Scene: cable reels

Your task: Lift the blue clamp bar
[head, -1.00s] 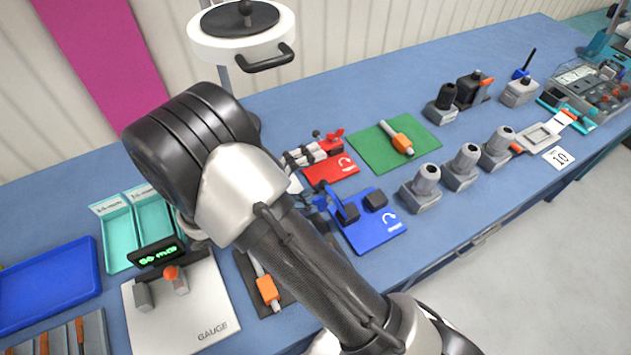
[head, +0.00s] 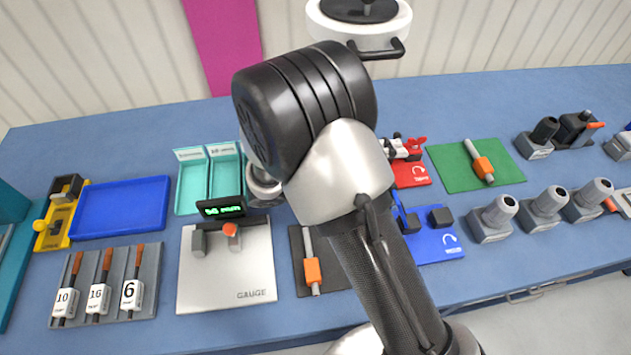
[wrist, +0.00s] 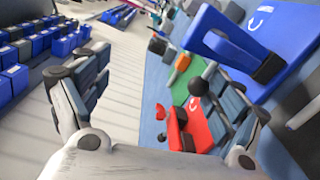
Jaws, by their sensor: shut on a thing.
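The blue clamp bar (wrist: 222,50) is a flat blue frame at the upper right of the wrist view. It stands tilted from its blue base plate (wrist: 262,22), with a black part at its lower end. In the head view a strip of the bar (head: 401,213) shows beside my arm, above the blue base (head: 435,245). My gripper (wrist: 168,85) is shut on the bar. Its fingers sit left and right in the wrist view, the right one close to the bar. The exact contact is not clear.
A red clamp fixture (head: 412,175) stands just behind the blue one. A green plate (head: 462,168) with an orange-collared rod lies right of it. Grey sockets (head: 493,217) stand further right. The gauge board (head: 225,270) and a dark plate (head: 330,278) lie left of my arm.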

